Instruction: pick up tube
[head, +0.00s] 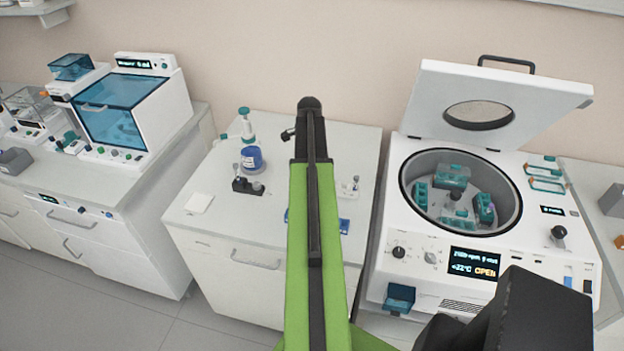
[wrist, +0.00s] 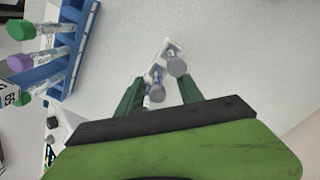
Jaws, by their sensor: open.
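In the wrist view my gripper (wrist: 160,84) is open, with its two dark green fingers apart and nothing clearly held. Two small grey-capped items, one nearer (wrist: 157,93) and one farther (wrist: 177,66), show between and just beyond the fingertips, by a small pale holder (wrist: 168,52). I cannot tell how far below the fingers they are. A blue rack (wrist: 66,50) at the upper left holds tubes with a green cap (wrist: 20,29), a purple cap (wrist: 20,62) and another green cap. In the head view my arm hides my fingers and most of the blue rack (head: 344,226).
An open centrifuge (head: 395,215) with teal buckets stands right of the bench (head: 230,225). On the bench are a dark block (head: 247,187), a blue container (head: 252,158), a white pad (head: 199,203) and a small pale stand (head: 350,189). A teal-windowed machine (head: 110,105) stands left.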

